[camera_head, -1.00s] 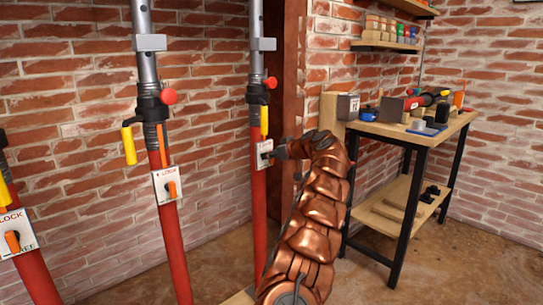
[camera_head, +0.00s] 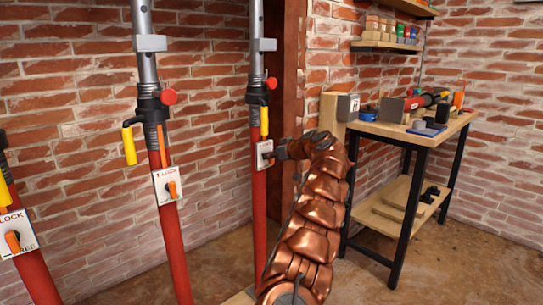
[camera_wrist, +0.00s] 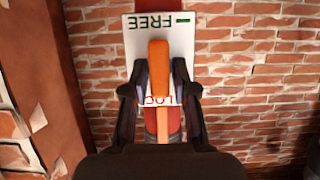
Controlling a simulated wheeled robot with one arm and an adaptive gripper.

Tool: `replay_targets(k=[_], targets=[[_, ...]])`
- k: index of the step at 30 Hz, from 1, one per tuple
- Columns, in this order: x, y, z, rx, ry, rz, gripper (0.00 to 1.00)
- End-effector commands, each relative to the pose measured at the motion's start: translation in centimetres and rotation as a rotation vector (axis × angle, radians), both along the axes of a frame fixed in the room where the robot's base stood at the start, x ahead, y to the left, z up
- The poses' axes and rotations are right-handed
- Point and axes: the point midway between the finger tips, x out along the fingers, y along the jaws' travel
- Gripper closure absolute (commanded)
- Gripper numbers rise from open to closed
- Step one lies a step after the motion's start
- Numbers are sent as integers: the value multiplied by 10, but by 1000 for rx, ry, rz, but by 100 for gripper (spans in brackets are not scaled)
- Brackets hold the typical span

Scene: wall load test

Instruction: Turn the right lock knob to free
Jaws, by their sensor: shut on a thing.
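The right lock knob is an orange bar (camera_wrist: 159,72) on a white plate (camera_wrist: 188,40) in the wrist view. The plate shows FREE upside down at the top of the picture and part of LOCK at the bottom. The knob lies nearly upright in that picture. My gripper (camera_wrist: 160,80) is shut on the knob, with one dark finger along each side. In the head view my gripper (camera_head: 274,154) is at the plate (camera_head: 264,148) on the right red prop (camera_head: 259,215) and hides the knob there.
The middle prop (camera_head: 177,245) and left prop (camera_head: 38,275) stand to the left, each with a lock plate and orange knob. A workbench (camera_head: 412,133) with tools stands to the right. A brick wall (camera_head: 215,150) is close behind the props.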

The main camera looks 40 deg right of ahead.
Motion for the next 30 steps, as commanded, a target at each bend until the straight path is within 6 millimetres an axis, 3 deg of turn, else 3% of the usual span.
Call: replay_targets(k=[11,30], targets=[[-2,-3,7,137,-3,-5,100],[-3,-11,3,727,-16,-6,100]])
